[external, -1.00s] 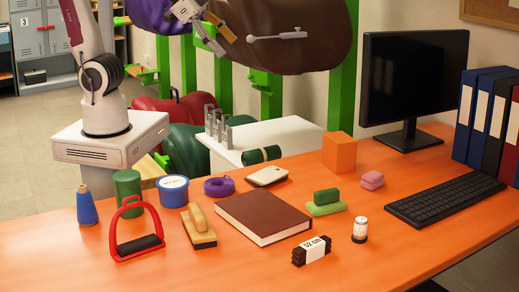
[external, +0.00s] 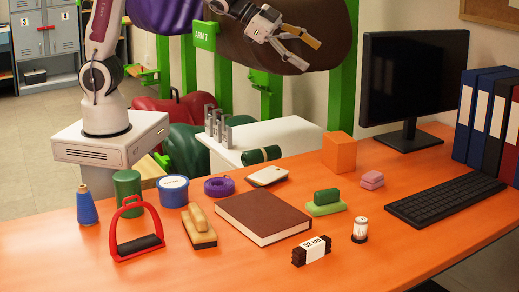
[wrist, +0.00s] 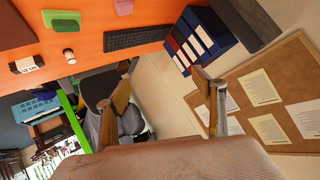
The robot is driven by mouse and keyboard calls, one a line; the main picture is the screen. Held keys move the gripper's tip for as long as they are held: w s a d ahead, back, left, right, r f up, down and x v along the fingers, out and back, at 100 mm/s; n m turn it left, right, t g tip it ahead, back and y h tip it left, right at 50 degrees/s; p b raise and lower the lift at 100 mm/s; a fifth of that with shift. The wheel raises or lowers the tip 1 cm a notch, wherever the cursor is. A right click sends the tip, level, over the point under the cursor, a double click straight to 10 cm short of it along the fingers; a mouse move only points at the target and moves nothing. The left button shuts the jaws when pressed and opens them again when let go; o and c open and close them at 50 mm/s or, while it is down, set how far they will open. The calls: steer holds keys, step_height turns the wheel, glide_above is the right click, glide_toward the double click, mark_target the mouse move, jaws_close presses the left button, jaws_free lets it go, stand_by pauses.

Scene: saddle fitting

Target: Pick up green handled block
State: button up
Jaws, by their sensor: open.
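The green handled block (external: 325,203) sits upright on the orange table, right of the brown book. It has a light green base with a darker green grip on top. In the wrist view the green handled block (wrist: 63,20) shows near the top left. My gripper (external: 308,55) is open and empty, high above the back of the table, well apart from the block. In the wrist view the two fingers of my gripper (wrist: 165,95) are spread wide, with nothing between them.
The brown book (external: 262,216) lies left of the block. A pink block (external: 371,180), an orange cube (external: 338,150), a small white jar (external: 360,230) and a dark labelled bundle (external: 312,250) stand around it. The monitor (external: 412,80) and keyboard (external: 445,200) are at right.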

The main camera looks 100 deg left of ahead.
steer(key=w+d+f+m+h, duration=0.2)
steer(key=w+f+h, duration=0.1)
steer(key=w+f, duration=0.45)
steer(key=m+g+h, duration=0.3)
steer(key=m+h, duration=0.2)
steer(key=h, duration=0.5)
glide_toward(326, 189)
steer(key=x, duration=0.3)
steer(key=shift+s+f, duration=0.1)
steer(key=shift+f, duration=0.05)
steer(key=shift+x, duration=1.3)
steer(key=shift+d, duration=0.1)
steer(key=shift+x, duration=2.55)
